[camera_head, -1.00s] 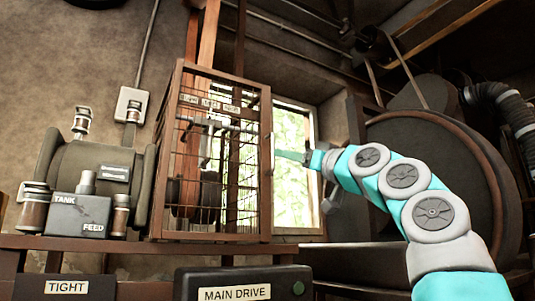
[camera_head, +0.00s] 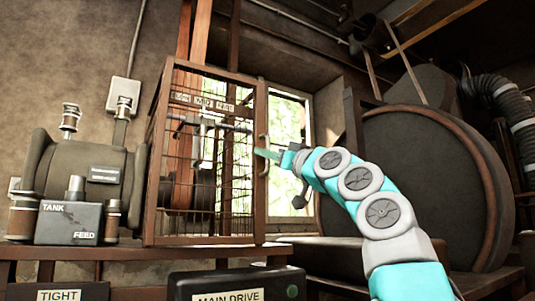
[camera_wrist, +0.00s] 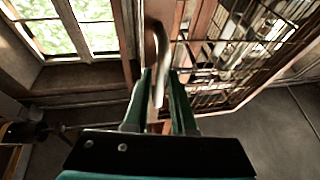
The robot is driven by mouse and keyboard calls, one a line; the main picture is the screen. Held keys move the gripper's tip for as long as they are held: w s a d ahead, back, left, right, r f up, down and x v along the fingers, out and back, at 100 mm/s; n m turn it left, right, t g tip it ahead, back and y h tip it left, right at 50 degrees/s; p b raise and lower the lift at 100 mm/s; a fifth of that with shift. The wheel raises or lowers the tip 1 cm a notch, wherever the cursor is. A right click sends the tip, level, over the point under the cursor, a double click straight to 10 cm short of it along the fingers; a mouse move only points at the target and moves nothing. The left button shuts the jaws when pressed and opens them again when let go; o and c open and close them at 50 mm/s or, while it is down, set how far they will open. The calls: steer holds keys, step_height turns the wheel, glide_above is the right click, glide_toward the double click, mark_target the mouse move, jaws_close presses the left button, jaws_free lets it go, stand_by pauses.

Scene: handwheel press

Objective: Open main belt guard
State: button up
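The belt guard (camera_head: 228,200) is a brown-framed wire-mesh cage, seen at the centre of the head view. Its door looks closed, with belts and pulleys behind the mesh. A curved metal handle (camera_head: 263,142) is on the guard's right upright. My gripper (camera_head: 263,153) reaches it from the right. In the wrist view, the handle (camera_wrist: 160,50) runs down between the two green fingers of my gripper (camera_wrist: 160,75). The fingers are apart, with a visible gap beside the handle. The guard's mesh (camera_wrist: 225,60) fills the upper right there.
A tank feed unit (camera_head: 68,222) stands left of the guard. A MAIN DRIVE box (camera_head: 235,285) sits below it, in front. A large round wheel (camera_head: 425,180) is at the right behind my arm. A window (camera_head: 290,125) lies behind the guard.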

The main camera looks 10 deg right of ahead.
jaws_close()
stand_by(1.0)
